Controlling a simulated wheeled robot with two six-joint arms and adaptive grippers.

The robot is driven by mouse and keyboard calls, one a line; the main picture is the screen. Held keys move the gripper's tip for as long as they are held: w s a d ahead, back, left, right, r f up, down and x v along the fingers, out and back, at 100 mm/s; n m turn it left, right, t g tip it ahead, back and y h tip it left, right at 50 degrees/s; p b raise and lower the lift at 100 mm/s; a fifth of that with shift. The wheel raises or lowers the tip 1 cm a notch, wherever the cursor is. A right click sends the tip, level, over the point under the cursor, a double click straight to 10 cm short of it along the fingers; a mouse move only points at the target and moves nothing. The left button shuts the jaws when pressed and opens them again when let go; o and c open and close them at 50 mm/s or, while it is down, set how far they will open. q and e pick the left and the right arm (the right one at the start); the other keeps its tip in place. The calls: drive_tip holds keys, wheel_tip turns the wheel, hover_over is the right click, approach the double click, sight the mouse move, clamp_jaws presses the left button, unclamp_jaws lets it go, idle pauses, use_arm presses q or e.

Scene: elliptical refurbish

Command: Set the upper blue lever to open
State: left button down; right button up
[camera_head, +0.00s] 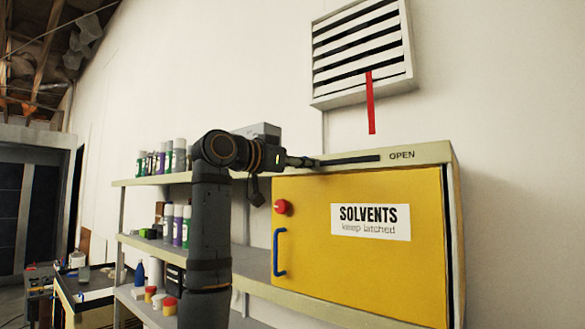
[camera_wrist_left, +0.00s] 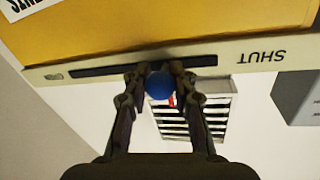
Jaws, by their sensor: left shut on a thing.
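The upper blue lever shows as a round blue knob (camera_wrist_left: 159,85) in the left wrist view, in front of a dark slot (camera_wrist_left: 100,69) in the cabinet's pale top strip. My left gripper (camera_wrist_left: 160,80) is shut on the knob, one finger on each side. The knob sits part way along the slot, somewhat nearer the end marked SHUT (camera_wrist_left: 262,56). In the head view my left gripper (camera_head: 305,162) is at the strip, left of the word OPEN (camera_head: 402,155), and hides the knob. My right gripper is not in view.
The yellow cabinet door (camera_head: 380,270) has a red knob (camera_head: 281,206) and a lower blue handle (camera_head: 279,252). Shelves with bottles (camera_head: 178,225) stand left, partly behind my arm. A wall vent (camera_head: 362,55) with a red strip (camera_head: 370,105) hangs above.

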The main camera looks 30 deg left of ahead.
use_arm(q)
drive_tip(key=d, duration=0.9)
drive_tip(key=s+d, duration=0.1)
drive_tip(key=d, duration=0.4)
drive_tip(key=shift+d+f+b, duration=0.1)
drive_tip(key=shift+d+b, duration=0.05)
drive_tip(key=shift+b, duration=0.2)
drive_tip(key=c, duration=1.4)
unclamp_jaws()
drive_tip(key=shift+o, duration=1.2)
drive_tip(key=shift+s, duration=0.15)
drive_tip(key=shift+o, duration=0.5)
drive_tip(key=shift+s+d, duration=0.15)
drive_tip(key=v, duration=1.2)
drive_tip(key=shift+r, duration=0.2)
